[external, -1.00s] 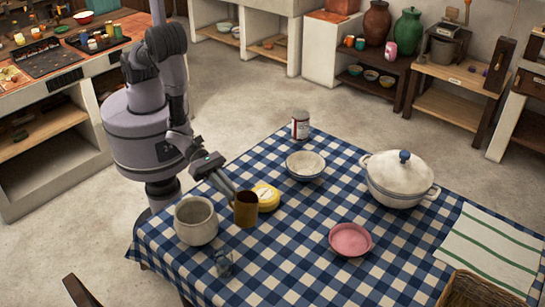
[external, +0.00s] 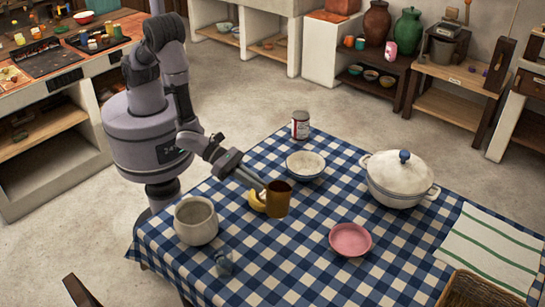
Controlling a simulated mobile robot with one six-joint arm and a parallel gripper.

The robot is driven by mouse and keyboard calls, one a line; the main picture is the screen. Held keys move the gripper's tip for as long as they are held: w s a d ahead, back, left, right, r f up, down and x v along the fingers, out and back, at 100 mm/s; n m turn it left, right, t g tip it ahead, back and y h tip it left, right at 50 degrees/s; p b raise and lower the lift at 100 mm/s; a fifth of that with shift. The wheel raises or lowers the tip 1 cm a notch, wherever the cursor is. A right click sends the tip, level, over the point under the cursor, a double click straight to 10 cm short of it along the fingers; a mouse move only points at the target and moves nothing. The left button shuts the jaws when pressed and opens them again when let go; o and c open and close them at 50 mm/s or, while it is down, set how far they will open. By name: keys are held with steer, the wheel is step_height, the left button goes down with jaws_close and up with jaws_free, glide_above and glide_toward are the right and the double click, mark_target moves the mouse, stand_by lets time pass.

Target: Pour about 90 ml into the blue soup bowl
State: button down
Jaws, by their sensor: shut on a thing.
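My gripper (external: 258,184) is shut on a brown mug (external: 279,200). The mug looks upright and seems to be held above the checked tablecloth. Its contents cannot be made out. A bowl with a pale inside and a bluish outer side (external: 305,166) stands on the table, just beyond the mug and to its right. The mug is apart from this bowl and not over it. I cannot tell what is in the bowl.
A yellow item (external: 256,202) is partly hidden behind the mug and gripper. A can (external: 300,125), lidded white pot (external: 398,180) and pink dish (external: 350,239) surround the free middle.

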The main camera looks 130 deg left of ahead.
steer(key=w+a+r+n+g+y+b, duration=0.35)
steer(key=a+n+g+y, duration=0.25)
steer(key=a+n+y, duration=0.25)
steer(key=s+f+n+g, duration=0.1)
steer(key=g, duration=0.1)
steer(key=s+d+f+n+g+y+b, duration=0.1)
steer(key=f+n+g, duration=0.1)
steer(key=s+d+f+n+g+y, duration=0.1)
steer(key=f+n+g, duration=0.1)
steer(key=g, duration=0.1)
steer(key=shift+s+d+f+n, duration=0.1)
steer(key=shift+s+n, duration=0.15)
steer(key=shift+s, duration=0.15)
steer(key=shift+s+d+f, duration=0.1)
steer(key=shift+d, duration=0.15)
steer(key=shift+g, duration=0.3)
steer(key=a+r+h+p, duration=0.5)
steer(key=a+h, duration=0.3)
steer(key=a, duration=0.1)
steer(key=shift+s+h+p, duration=0.2)
steer(key=shift+h+p, duration=0.15)
